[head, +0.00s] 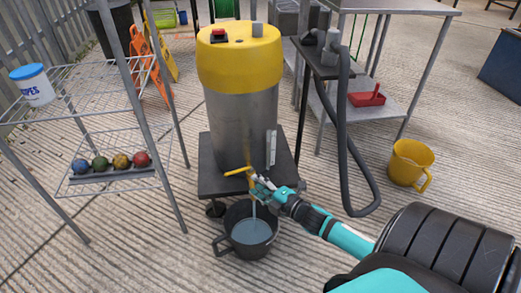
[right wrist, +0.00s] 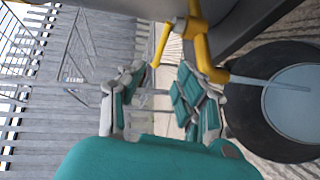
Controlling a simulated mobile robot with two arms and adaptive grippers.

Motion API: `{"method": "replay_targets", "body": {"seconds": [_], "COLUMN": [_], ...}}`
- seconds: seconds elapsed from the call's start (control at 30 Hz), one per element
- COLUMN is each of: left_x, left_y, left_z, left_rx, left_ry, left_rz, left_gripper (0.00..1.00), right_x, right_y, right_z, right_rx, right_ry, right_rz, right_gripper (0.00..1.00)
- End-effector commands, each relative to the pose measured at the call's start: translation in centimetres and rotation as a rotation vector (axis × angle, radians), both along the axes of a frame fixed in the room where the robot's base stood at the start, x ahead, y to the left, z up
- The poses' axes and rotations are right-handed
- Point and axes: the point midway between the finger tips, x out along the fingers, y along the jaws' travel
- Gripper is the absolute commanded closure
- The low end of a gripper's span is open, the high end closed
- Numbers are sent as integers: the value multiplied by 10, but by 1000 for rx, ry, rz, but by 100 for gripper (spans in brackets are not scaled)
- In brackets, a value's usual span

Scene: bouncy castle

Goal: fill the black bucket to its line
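The black bucket (head: 252,256) stands upright on the ground under the tap, its handle to the left. A thin stream of water (head: 254,211) falls from the tap into it, and water (head: 249,232) covers its inside. I cannot make out a fill line. The yellow tap (head: 251,176) is low on the steel tank (head: 240,120). In the right wrist view the bucket (right wrist: 241,115) is at the right and the yellow tap lever (right wrist: 163,44) is at the top. My right gripper (right wrist: 155,88) is open, its fingertips close to the lever; contact is unclear. My left gripper is out of view.
A wire rack (head: 75,135) with several coloured balls and a white tub (head: 33,85) stands left. A steel table (head: 390,7) with a grey hose (head: 345,130) is behind right. A yellow jug (head: 410,163) stands on the ground at right. Ground in front of the bucket is clear.

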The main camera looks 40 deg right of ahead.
Motion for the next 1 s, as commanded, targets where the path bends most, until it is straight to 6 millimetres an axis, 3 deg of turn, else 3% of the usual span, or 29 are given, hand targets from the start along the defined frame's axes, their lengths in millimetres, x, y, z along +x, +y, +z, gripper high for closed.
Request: {"method": "replay_targets", "body": {"seconds": [0.4,0.57,0.67,1.0], "left_x": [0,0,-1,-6], "left_y": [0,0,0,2], "left_z": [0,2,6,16], "left_rx": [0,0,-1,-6], "left_ry": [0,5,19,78], "left_rz": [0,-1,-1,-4], "left_gripper": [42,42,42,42], "right_x": [-10,-12,-16,-44], "right_y": [-1,4,12,42], "right_z": [2,2,2,-6], "right_rx": [0,149,494,2318], "right_ry": [-1,3,7,-149], "right_rz": [0,-33,-111,-448], "right_gripper": [67,88,100,100]}}
